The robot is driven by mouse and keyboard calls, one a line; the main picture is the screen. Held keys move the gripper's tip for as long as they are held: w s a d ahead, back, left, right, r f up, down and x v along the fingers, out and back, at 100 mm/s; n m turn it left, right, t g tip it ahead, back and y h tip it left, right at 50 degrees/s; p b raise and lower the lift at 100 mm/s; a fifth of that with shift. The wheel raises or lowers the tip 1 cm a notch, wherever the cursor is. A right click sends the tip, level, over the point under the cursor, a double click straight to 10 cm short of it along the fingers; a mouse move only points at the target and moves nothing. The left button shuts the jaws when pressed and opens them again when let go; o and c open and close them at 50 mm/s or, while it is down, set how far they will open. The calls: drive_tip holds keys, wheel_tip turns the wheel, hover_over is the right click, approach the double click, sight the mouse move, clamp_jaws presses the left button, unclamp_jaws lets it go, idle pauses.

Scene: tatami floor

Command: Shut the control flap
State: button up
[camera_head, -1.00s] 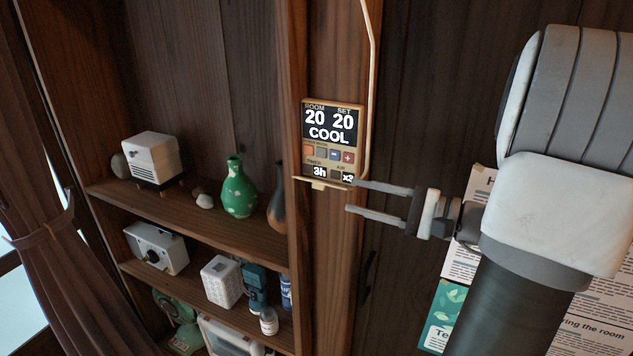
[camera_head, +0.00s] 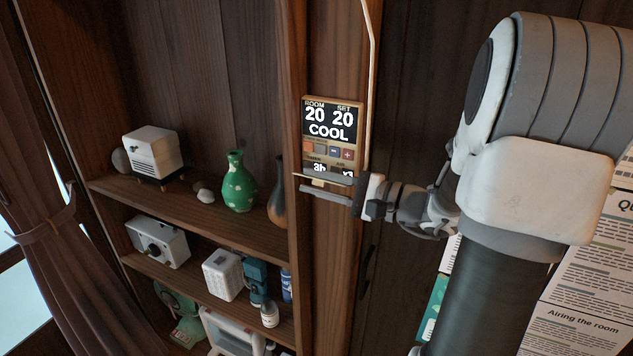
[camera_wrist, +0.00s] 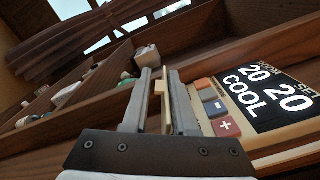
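The control panel (camera_head: 333,128) is mounted on the wooden post and reads 20, 20 and COOL. It also shows at the right of the wrist view (camera_wrist: 268,98). Its tan flap (camera_head: 318,183) sticks out from the panel's bottom edge, seen almost edge-on, so it stands open. In the wrist view the flap (camera_wrist: 167,110) is a thin strip with a small tab, between my fingers. My gripper (camera_head: 298,181) is open, one finger above the flap and one below. It also shows in the wrist view (camera_wrist: 160,76). Contact with the flap cannot be told.
A pale conduit (camera_head: 371,90) runs up beside the panel. Shelves at left hold a green vase (camera_head: 239,185), a dark vase (camera_head: 279,195), a white box-like device (camera_head: 153,152) and several small items. Posters (camera_head: 565,330) hang at right behind my arm.

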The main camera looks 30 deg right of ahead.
clamp_jaws()
drive_tip(key=shift+r+m+p, duration=0.1)
drive_tip(key=shift+m+p, duration=0.2)
drive_tip(key=shift+p, duration=0.05)
idle(0.3)
drive_tip(key=shift+d+r+m+p, duration=0.1)
drive_tip(key=shift+r+m+p, duration=0.25)
drive_tip(key=shift+m+p, duration=0.5)
drive_tip(key=shift+w+d+r+m+p, duration=0.15)
drive_tip(key=shift+r+m+p, duration=0.2)
drive_tip(key=shift+m+p, duration=0.8)
drive_tip(key=shift+w+d+r+m+p, duration=0.1)
drive_tip(key=shift+w+d+m+p, duration=0.05)
drive_tip(key=shift+m+p, duration=0.6)
drive_tip(key=shift+w+d+r+m+p, duration=0.1)
drive_tip(key=shift+d+m+p, duration=0.05)
drive_tip(key=shift+m+p, duration=0.6)
drive_tip(key=shift+f, duration=0.1)
drive_tip(key=shift+o, duration=1.9)
unclamp_jaws()
